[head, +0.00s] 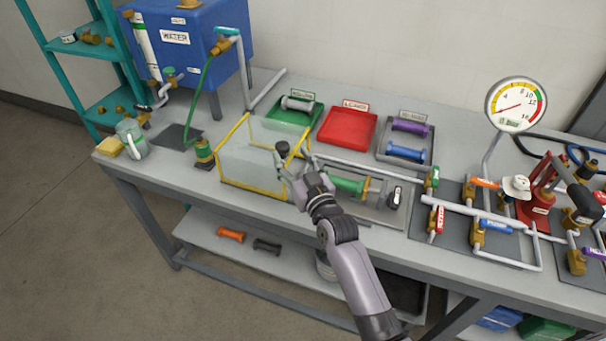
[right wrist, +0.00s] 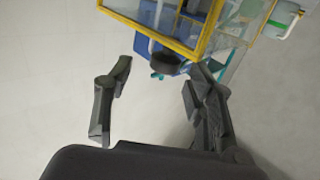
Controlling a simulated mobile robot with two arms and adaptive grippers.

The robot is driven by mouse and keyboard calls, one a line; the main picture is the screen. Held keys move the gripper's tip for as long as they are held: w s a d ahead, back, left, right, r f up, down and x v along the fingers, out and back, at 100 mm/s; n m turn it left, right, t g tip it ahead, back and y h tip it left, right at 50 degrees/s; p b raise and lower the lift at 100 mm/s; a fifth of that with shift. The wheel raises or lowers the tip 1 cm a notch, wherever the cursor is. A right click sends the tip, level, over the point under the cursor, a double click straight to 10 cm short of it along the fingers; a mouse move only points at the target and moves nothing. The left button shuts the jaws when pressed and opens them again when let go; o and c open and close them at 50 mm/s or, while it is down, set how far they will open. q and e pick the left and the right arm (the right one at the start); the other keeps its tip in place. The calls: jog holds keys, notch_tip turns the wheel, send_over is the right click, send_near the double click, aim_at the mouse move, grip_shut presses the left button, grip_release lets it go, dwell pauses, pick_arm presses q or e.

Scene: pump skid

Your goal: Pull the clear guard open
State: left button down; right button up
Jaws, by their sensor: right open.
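The clear guard (head: 252,187) is a see-through box with yellow edges on the bench, left of centre in the head view. Its yellow frame also shows at the top of the right wrist view (right wrist: 158,36). A dark round knob (head: 282,147) is at the guard's right side; in the right wrist view the knob (right wrist: 165,62) lies just beyond and between the fingertips. My right gripper (head: 292,163) is open and close to the knob. I cannot tell whether it touches it. My left gripper is not in view.
A green-bodied assembly (head: 347,185) sits just right of my gripper. Behind are a green tray (head: 293,117), a red tray (head: 347,127) and a grey tray with purple and blue parts. A blue water tank (head: 190,50) stands at the back left. Pipes and valves crowd the right.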

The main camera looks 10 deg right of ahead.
jog(key=s+d, duration=0.1)
jog(key=s, duration=0.6)
jog(key=shift+s+d, duration=0.15)
